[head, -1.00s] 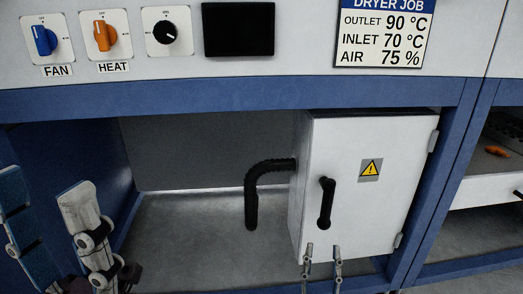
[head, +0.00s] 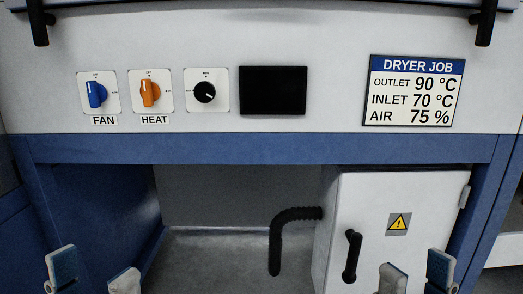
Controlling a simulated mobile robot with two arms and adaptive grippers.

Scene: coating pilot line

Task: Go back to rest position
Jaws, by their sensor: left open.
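My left gripper (head: 93,274) is at the bottom left, below the FAN and HEAT switches. Its two pale fingertips stand well apart with nothing between them. My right gripper (head: 416,276) is at the bottom right, in front of the white cabinet (head: 375,215). Its two fingertips also stand apart, with nothing visible between them. The lower parts of both grippers are cut off by the picture's bottom edge.
The panel carries a blue FAN switch (head: 96,94), an orange HEAT switch (head: 150,92), a black knob (head: 204,92), a dark screen (head: 273,90) and a DRYER JOB sign (head: 413,90). A black hose (head: 276,240) bends from the cabinet, which has a black handle (head: 352,256).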

